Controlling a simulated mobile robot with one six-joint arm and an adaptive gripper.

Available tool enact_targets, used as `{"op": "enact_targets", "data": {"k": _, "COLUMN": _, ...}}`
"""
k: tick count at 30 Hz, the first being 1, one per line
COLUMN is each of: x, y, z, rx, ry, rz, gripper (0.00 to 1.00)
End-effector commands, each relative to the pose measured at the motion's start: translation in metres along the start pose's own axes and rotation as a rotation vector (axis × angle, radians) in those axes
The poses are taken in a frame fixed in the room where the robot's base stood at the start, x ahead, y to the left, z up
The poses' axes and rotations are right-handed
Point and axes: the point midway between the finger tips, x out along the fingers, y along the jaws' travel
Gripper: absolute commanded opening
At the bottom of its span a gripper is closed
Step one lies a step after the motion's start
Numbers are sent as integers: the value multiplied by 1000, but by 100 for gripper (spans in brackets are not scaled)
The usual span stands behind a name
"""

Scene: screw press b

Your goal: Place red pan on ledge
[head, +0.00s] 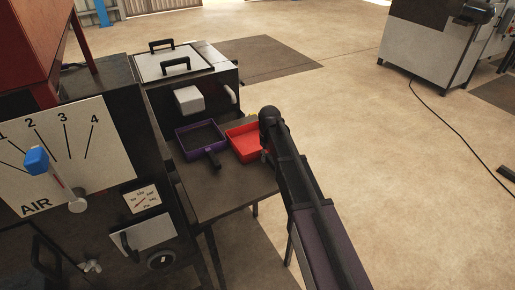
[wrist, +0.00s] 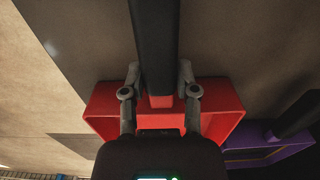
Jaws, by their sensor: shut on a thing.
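The red pan (head: 246,146) is at the far right part of the dark ledge (head: 235,188) in the head view. I cannot tell whether it rests on the ledge or is just above it. In the wrist view the red pan (wrist: 222,98) lies beyond and around my gripper (wrist: 160,72), whose fingers are shut on its black handle (wrist: 155,40). In the head view my arm hides the pan's right side and most of the gripper.
A purple pan (head: 203,140) with a dark handle sits on the ledge, close to the red pan's left. A machine with a gauge panel (head: 65,155) and a lidded box (head: 172,62) borders the ledge. The front part of the ledge is bare.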

Motion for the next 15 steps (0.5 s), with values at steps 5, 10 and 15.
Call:
{"op": "enact_targets", "data": {"k": 5, "x": 0, "y": 0, "z": 0, "rx": 0, "ry": 1, "rz": 0, "gripper": 0}}
{"op": "enact_targets", "data": {"k": 10, "x": -3, "y": 0, "z": 0, "rx": 0, "ry": 1, "rz": 0, "gripper": 0}}
{"op": "enact_targets", "data": {"k": 15, "x": -10, "y": 0, "z": 0, "rx": 0, "ry": 1, "rz": 0, "gripper": 0}}
